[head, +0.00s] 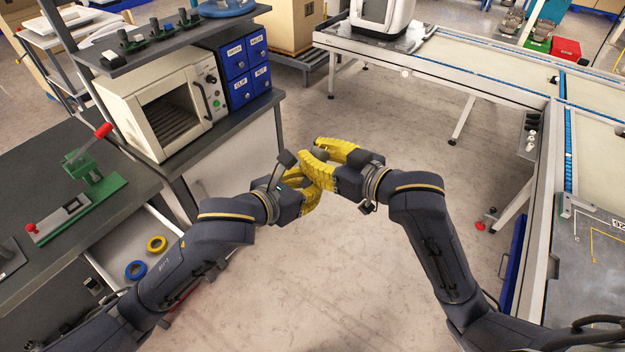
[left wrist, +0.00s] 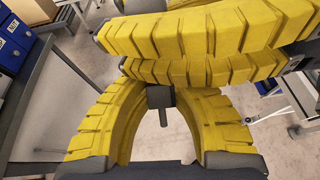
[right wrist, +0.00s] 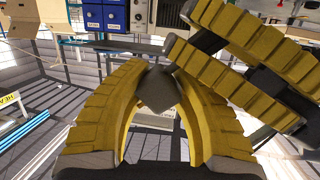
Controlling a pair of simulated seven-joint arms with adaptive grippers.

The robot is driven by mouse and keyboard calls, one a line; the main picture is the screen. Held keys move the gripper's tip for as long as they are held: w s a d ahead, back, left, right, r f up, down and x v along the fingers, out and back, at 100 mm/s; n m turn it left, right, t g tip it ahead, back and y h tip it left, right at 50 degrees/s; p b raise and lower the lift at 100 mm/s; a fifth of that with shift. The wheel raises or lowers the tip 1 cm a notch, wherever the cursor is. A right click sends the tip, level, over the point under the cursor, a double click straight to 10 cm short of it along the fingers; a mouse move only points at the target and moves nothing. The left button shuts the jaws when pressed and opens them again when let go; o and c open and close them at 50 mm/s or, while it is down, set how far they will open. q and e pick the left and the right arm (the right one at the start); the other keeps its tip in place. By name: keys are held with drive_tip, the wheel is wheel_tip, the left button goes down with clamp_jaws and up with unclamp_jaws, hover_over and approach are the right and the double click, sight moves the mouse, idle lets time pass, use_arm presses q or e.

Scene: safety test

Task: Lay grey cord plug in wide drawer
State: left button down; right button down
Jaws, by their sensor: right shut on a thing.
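The grey cord plug (right wrist: 157,90) is a small dark grey block between the fingertips of my right gripper (right wrist: 150,68), which is shut on it. In the left wrist view the plug (left wrist: 160,97) also shows between the curved fingers of my left gripper (left wrist: 159,92), with a short thin stem pointing down. I cannot tell whether the left fingers grip it. In the head view my left gripper (head: 305,183) and right gripper (head: 322,160) cross closely above the open floor, and their yellow fingers hide the plug. A pale open drawer (head: 118,268) lies at the left bench.
A yellow ring (head: 156,244) and a blue ring (head: 135,270) lie in the open drawer. A green press with red handle (head: 90,165), an oven (head: 165,105) and a blue drawer cabinet (head: 235,72) stand on the left bench. A conveyor (head: 470,60) is at right. Middle floor is clear.

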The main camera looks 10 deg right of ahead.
drive_tip(key=shift+w+d, duration=0.1)
drive_tip(key=shift+d, duration=0.05)
drive_tip(key=c, duration=1.4)
unclamp_jaws()
use_arm(q)
drive_tip(key=shift+r, duration=0.1)
use_arm(e)
drive_tip(key=o, duration=0.3)
